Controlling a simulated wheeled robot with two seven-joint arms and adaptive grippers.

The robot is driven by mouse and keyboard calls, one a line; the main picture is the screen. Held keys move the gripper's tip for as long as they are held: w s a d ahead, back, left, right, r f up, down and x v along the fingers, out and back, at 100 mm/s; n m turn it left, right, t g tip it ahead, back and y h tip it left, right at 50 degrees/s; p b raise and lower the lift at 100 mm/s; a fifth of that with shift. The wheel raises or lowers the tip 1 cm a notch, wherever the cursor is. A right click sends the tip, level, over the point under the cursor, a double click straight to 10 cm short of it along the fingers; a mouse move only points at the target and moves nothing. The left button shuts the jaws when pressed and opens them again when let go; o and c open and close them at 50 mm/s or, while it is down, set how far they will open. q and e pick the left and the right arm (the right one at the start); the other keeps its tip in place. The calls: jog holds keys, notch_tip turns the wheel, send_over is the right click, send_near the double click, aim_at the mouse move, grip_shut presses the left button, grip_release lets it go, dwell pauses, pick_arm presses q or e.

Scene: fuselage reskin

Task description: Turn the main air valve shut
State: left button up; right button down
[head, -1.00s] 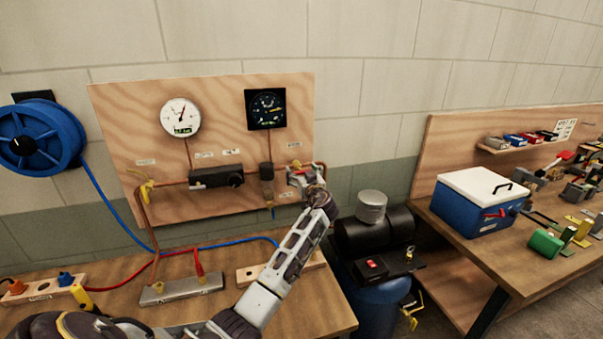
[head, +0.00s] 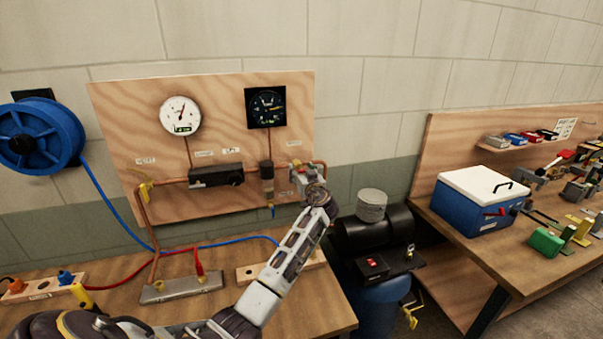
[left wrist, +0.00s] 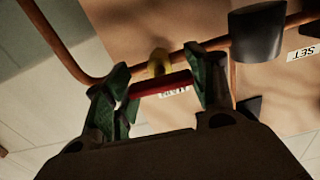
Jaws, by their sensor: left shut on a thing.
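A valve with a red handle (left wrist: 160,86) and a yellow body (left wrist: 158,60) sits on the copper pipe (left wrist: 290,24) at the right end of the plywood panel (head: 215,95). In the left wrist view the red handle lies between the two green-padded fingers, roughly in line with the pipe. My left gripper (left wrist: 159,88) is shut on this handle. In the head view my left gripper (head: 304,178) covers most of the valve. My right gripper is not in view.
The panel carries a white gauge (head: 180,116), a black gauge (head: 266,107), a black regulator (head: 214,175) and another yellow valve (head: 145,188) at left. A blue hose reel (head: 38,138) hangs left. A compressor (head: 375,232) stands right of the bench (head: 320,300).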

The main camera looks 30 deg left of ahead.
pick_arm(q)
jog(key=m+b, duration=0.1)
jog(key=m, duration=0.2)
jog(key=shift+m, duration=2.3)
jog(key=m+p, duration=0.1)
jog(key=m, duration=0.4)
jog(key=shift+p, duration=0.4)
jog(key=m+p, duration=0.1)
jog(key=m, duration=0.2)
jog(key=shift+m+p, duration=0.35)
jog(key=shift+m, duration=0.55)
